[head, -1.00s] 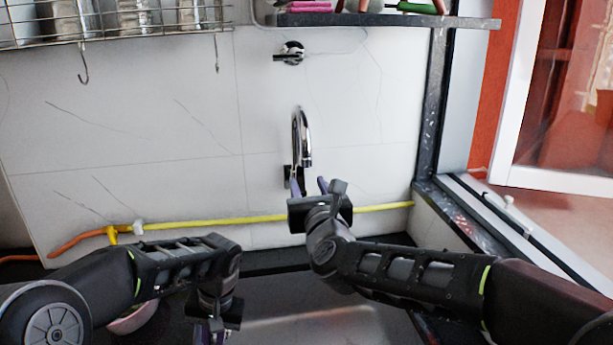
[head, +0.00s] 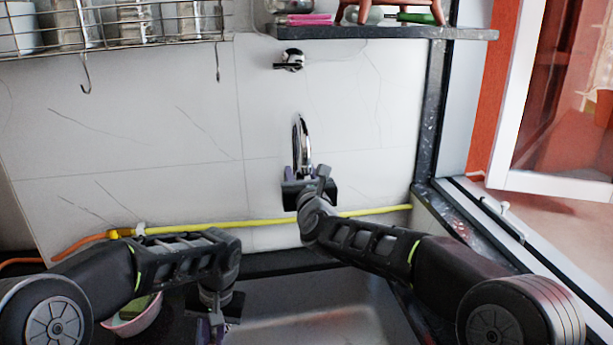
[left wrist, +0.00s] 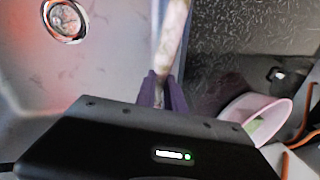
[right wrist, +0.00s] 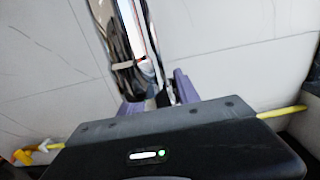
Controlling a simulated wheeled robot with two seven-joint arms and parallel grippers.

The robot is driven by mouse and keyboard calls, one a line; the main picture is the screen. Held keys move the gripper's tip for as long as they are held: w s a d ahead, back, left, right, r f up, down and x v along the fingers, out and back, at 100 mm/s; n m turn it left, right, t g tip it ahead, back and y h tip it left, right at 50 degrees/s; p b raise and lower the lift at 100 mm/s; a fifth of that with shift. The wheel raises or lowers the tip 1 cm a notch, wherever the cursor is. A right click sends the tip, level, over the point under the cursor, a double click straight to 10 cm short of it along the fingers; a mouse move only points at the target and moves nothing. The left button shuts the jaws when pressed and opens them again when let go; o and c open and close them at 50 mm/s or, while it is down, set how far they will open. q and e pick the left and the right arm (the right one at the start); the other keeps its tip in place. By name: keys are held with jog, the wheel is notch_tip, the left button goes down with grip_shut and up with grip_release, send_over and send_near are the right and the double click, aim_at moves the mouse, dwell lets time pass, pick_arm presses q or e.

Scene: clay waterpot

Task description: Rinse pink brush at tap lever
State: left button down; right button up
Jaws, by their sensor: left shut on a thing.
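My left gripper (head: 210,328) is low at the bottom edge of the head view, over the sink. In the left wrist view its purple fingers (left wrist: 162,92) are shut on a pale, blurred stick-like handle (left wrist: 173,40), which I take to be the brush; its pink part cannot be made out. My right gripper (head: 305,172) is at the lower end of the chrome tap spout (head: 299,140). In the right wrist view its purple fingers (right wrist: 156,98) are apart, with the chrome tap (right wrist: 128,45) in front and between them. A chrome wall fitting with a lever (head: 290,60) sits above the spout.
The steel sink (head: 320,305) lies below, with its drain (left wrist: 65,20) in the left wrist view. A pink bowl (head: 142,322) with something green stands left of it. A yellow hose (head: 240,223) runs along the wall. A shelf (head: 390,32) and wire rack (head: 130,38) are above.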

grip_shut()
dwell(1.2)
